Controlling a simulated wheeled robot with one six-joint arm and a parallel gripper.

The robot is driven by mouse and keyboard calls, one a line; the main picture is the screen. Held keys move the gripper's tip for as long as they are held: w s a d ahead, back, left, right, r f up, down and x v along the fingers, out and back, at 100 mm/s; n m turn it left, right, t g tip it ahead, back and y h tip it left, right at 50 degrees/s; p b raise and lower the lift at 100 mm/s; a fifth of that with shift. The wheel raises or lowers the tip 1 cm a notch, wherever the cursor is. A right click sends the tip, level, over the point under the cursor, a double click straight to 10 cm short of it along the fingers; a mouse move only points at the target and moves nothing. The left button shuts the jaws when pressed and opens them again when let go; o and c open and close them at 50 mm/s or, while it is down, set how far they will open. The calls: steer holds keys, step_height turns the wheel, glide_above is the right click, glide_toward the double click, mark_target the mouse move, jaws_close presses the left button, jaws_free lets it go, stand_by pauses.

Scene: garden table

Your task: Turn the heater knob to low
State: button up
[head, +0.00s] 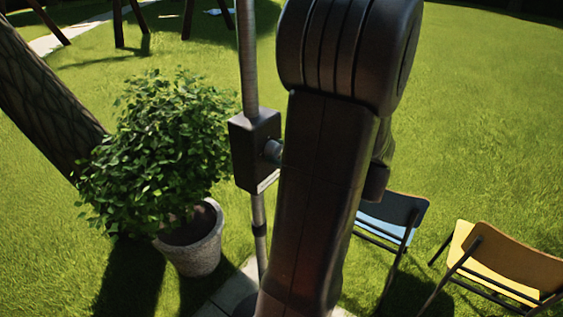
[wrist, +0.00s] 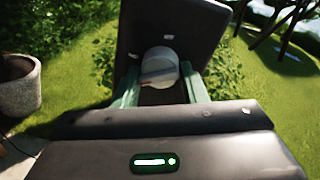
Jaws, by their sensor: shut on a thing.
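The heater's dark control box (head: 255,150) sits on a metal pole in the head view. A grey knob (head: 272,151) sticks out of its right side, partly behind my arm. In the wrist view the box's dark face (wrist: 190,25) fills the top middle and is tilted. The pale round knob (wrist: 160,62) has a reddish pointer mark toward its lower left. Small light marks lie around it, too small to read. My gripper (wrist: 161,88) has its two greenish fingers on either side of the knob and is shut on it. The head view hides the fingers behind my arm.
The heater pole (head: 249,55) rises beside my arm. A potted bush (head: 190,245) stands at left, and its pot also shows in the wrist view (wrist: 18,85). A blue chair (head: 395,212) and a yellow chair (head: 500,258) stand at lower right. Open grass lies behind.

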steer(key=n+b, duration=0.3)
steer(key=shift+f+n, duration=0.1)
steer(key=shift+n, duration=0.3)
steer(key=n+b, duration=0.3)
steer(key=b, duration=0.1)
steer(key=shift+h+b, duration=0.3)
steer(key=n+b, duration=0.3)
steer(key=b, duration=0.1)
steer(key=shift+n+t+b, duration=0.3)
steer(key=shift+n+b, duration=0.05)
steer(key=shift+n, duration=0.05)
steer(key=n+b, duration=0.5)
steer(key=b, duration=0.3)
steer(key=n+t+b, duration=0.1)
steer(key=n+b, duration=0.5)
steer(key=b, duration=0.2)
steer(key=r+n+b, duration=0.1)
steer(key=n+b, duration=0.4)
steer(key=b, duration=0.3)
steer(key=shift+s+a+n, duration=0.1)
steer(key=shift+s+n, duration=0.05)
steer(key=shift+n, duration=0.25)
steer(key=o, duration=0.9)
